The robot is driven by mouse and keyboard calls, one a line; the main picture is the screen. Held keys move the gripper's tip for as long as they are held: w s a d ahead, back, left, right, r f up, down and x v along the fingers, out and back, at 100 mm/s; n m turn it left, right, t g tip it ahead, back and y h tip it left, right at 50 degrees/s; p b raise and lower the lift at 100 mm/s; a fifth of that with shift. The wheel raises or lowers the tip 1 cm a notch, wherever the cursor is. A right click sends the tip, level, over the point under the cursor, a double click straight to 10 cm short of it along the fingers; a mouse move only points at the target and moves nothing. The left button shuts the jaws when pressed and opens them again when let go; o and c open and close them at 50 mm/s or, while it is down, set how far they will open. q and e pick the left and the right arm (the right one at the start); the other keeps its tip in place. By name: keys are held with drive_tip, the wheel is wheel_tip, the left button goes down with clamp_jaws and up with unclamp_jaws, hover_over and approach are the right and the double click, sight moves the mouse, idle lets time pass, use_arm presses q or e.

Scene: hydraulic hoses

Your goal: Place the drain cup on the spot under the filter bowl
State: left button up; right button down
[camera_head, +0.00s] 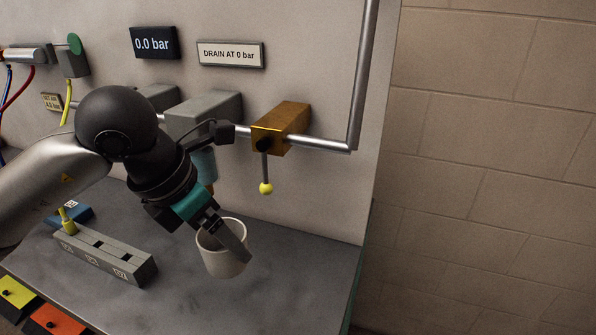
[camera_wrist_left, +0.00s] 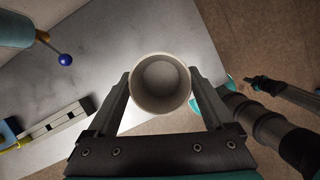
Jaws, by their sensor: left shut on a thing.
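The drain cup (camera_head: 220,258) is a pale, open, empty-looking cup at the middle of the bench in the head view. My left gripper (camera_head: 232,238) is shut on it, with one finger inside or across the rim in that view. In the left wrist view the cup (camera_wrist_left: 160,84) sits between the two fingers. I cannot tell whether its base touches the bench. The blue-green filter bowl (camera_head: 205,165) hangs under a grey block, partly hidden by my left arm. It shows at upper left in the wrist view (camera_wrist_left: 14,28). The spot under it is not visible.
A brass valve (camera_head: 281,128) with a yellow-ball lever (camera_head: 265,187) is right of the bowl. A grey slotted rack (camera_head: 105,255) stands on the left of the bench. The bench right of the cup (camera_head: 310,255) is clear up to its edge. A dark arm shows at right in the wrist view.

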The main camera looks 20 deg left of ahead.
use_arm(q)
drive_tip(key=m, duration=0.1)
drive_tip(key=d+f+m+g+h, duration=0.1)
drive_tip(key=m, duration=0.1)
drive_tip(key=shift+d+f+m, duration=0.2)
drive_tip(key=shift+m, duration=0.1)
drive_tip(key=m, duration=0.1)
drive_tip(key=d+m, duration=0.1)
drive_tip(key=m, duration=0.1)
drive_tip(key=f+m+g+h, duration=0.1)
drive_tip(key=shift+s+d+f, duration=0.1)
drive_tip(key=shift+d, duration=0.2)
drive_tip(key=d+f+m+g+y, duration=0.1)
drive_tip(key=m+g, duration=0.1)
drive_tip(key=m, duration=0.5)
drive_tip(key=d+f+m+g+y, duration=0.1)
drive_tip(key=m+g, duration=0.1)
drive_tip(key=m, duration=0.6)
drive_tip(key=s+f+m+g+y, duration=0.1)
drive_tip(key=m+g+y, duration=0.1)
drive_tip(key=m, duration=0.6)
drive_tip(key=shift+d+f+g, duration=0.3)
drive_tip(key=shift+d+f, duration=0.05)
drive_tip(key=shift+d, duration=0.05)
drive_tip(key=shift+w+r, duration=0.1)
